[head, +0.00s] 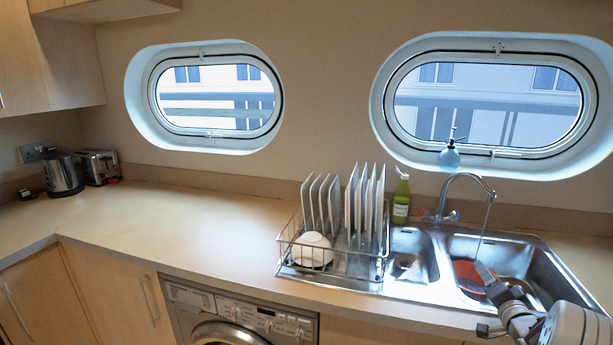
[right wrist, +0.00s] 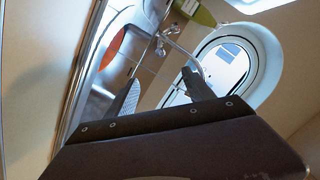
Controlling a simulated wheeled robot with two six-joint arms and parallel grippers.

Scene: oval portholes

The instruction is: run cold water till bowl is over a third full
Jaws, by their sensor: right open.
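The orange bowl (head: 465,273) sits in the right sink basin, partly hidden behind my right gripper. It also shows in the right wrist view (right wrist: 114,47). The chrome tap (head: 466,178) arches over this basin, with a red-marked handle (head: 424,213) and a blue-marked handle (head: 453,215) at its base. A thin stream (head: 482,238), apparently water, drops from the spout towards the bowl. The water level in the bowl cannot be made out. My right gripper (head: 484,272) is open and empty, over the basin in front of the bowl. My left gripper is out of view.
A dish rack (head: 334,273) with upright plates and a white bowl (head: 312,250) stands left of the sink. The counter (head: 190,225) to the left is clear, with a kettle (head: 63,175) and toaster (head: 98,166) beyond.

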